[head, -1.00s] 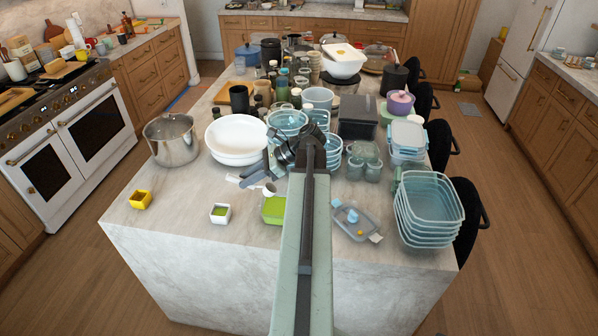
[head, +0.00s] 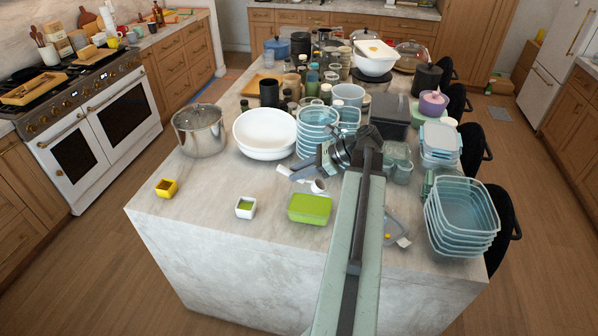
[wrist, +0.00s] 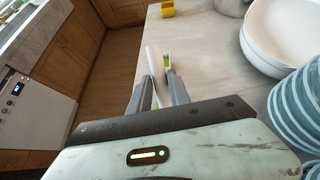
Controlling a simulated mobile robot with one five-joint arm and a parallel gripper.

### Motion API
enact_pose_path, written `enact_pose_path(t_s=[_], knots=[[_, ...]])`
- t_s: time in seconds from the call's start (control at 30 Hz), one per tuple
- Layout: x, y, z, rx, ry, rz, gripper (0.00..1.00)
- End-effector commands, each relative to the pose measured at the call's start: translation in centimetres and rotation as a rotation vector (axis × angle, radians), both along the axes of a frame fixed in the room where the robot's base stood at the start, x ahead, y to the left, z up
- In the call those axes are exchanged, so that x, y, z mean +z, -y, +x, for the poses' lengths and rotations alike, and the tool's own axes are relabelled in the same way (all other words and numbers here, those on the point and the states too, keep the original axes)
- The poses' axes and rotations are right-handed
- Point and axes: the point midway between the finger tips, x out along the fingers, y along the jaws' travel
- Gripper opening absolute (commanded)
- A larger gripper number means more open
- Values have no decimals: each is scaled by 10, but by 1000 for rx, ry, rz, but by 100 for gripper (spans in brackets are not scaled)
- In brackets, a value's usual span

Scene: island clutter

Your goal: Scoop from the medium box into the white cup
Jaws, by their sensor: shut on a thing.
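A translucent box with bright green contents (head: 309,208), which I take as the medium box, stands near the island's front edge. The small square white cup (head: 245,207) stands to its left and shows green inside. My gripper (wrist: 158,68) is shut on a pale, slender thing (wrist: 152,62), probably a scoop handle. In the head view my gripper (head: 300,174) is above the counter behind the green box. A white round piece (head: 318,186) shows beside it, perhaps the scoop's bowl. Whether it holds anything cannot be told. My arm partly hides the area right of the box.
A small yellow box (head: 167,188) stands at left. A steel pot (head: 199,130), white bowls (head: 265,133) and stacked blue bowls (head: 318,122) stand behind. Stacked clear containers (head: 461,218) and a partly hidden lid (head: 397,230) are right.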

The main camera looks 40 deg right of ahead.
Motion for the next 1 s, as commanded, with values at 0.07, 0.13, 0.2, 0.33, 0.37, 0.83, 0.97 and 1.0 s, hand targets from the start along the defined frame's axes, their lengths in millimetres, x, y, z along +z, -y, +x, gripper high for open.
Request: enact_pose_path(t_s=[0.07, 0.13, 0.2, 0.33, 0.37, 0.83, 0.97, 1.0], knots=[[-13, 0, 0, 0, 0, 0, 0], [-21, 0, 0, -1, 0, 0, 0], [-30, 1, 0, -1, 0, 0, 0], [-45, 1, 0, -1, 0, 0, 0], [-48, 1, 0, -1, 0, 0, 0], [-98, 1, -1, -2, 0, 0, 0], [-102, 2, -1, -4, 0, 0, 0], [-101, 2, -1, -4, 0, 0, 0]])
